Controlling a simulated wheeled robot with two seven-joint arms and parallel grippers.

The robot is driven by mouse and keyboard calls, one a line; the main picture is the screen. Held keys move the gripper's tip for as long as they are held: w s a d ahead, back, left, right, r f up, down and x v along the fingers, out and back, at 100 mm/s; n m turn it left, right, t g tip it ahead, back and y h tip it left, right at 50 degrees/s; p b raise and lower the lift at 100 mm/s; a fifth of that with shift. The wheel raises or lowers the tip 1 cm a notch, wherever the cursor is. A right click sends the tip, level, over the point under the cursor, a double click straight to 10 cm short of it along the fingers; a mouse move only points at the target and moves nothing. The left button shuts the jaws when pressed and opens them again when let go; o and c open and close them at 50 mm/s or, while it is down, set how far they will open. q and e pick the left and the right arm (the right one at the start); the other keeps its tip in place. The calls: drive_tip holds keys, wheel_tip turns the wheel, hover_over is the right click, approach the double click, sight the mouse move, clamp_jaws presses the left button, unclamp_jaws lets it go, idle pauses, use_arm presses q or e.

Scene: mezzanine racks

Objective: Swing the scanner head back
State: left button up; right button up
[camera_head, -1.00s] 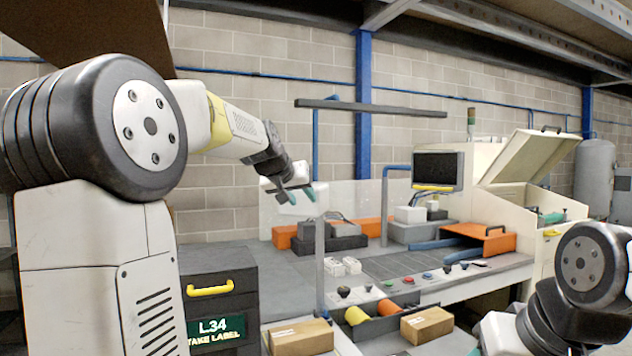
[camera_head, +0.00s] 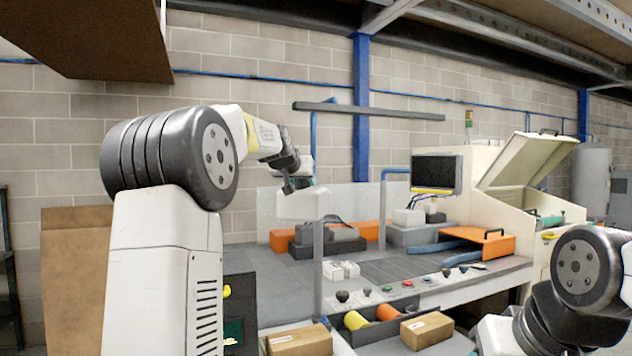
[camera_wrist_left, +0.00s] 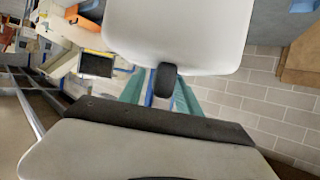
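The scanner head (camera_head: 303,205) is a white block at the top of a grey post (camera_head: 318,268), left of centre in the head view. In the left wrist view the white rounded body (camera_wrist_left: 180,30) that fills the top looks like this head. A short black grip (camera_wrist_left: 165,80) sticks out of its lower edge. My left gripper (camera_head: 291,187) is right at the head. In the wrist view its teal fingers (camera_wrist_left: 160,92) stand apart on either side of the grip, with a gap showing on the left. Firm contact is not visible. My right gripper is out of view.
A bench with a roller bed (camera_head: 390,265) and buttons lies behind the post. A monitor (camera_head: 437,173) and a machine with a raised lid (camera_head: 530,160) stand to the right. Cartons (camera_head: 300,341) lie at the front. A brown panel (camera_head: 75,280) stands at the left.

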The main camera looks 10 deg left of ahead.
use_arm(q)
drive_tip(key=shift+c, duration=0.4)
clamp_jaws()
idle(1.1)
